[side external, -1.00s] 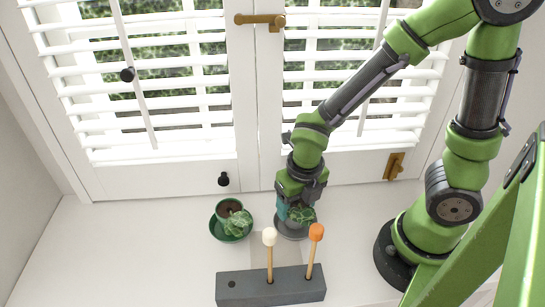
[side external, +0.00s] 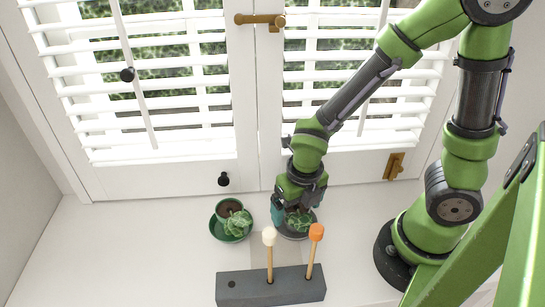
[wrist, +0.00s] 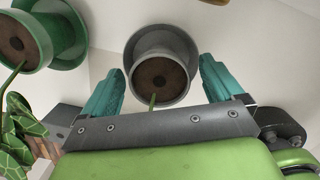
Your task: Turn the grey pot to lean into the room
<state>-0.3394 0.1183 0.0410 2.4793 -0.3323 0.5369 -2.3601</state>
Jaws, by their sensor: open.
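The grey pot (wrist: 160,78) with brown soil stands in its grey saucer (wrist: 165,34) between my fingers in the wrist view. A green stem runs from its soil toward the bottom of the picture, where my gripper body hides the leaves. In the side external view its leaves (side external: 299,220) show below my gripper, over the grey saucer (side external: 293,236); the pot is mostly hidden. My gripper (wrist: 162,66) is open, one teal finger on each side of the pot, with a gap visible on both sides in the wrist view.
A green pot (side external: 229,208) with a leafy plant stands in a green saucer (side external: 218,236) to the left. A dark grey block (side external: 250,288) holding two sticks, one white-tipped (side external: 269,237) and one orange-tipped (side external: 316,233), stands in front. White shutters (side external: 160,172) rise behind.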

